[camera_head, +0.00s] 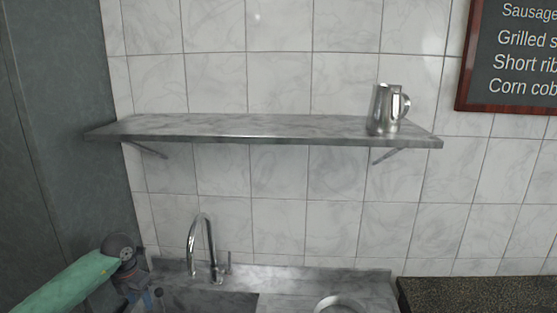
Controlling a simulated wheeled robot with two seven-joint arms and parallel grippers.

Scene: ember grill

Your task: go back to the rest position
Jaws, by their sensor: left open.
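My left arm comes in at the lower left with a green sleeve-like link and a dark wrist joint. My left gripper (153,298) points down at the left end of the sink (290,274), and its jaws are open. I see nothing held in it, though its lower part is small and close to the picture's bottom edge. My right gripper is not in view.
A curved chrome tap (209,240) stands at the back of the sink, right of my left gripper. A metal wall shelf (250,128) above holds a steel jug (384,108). A round metal rim (340,303) shows at the bottom. A dark countertop (480,293) lies right.

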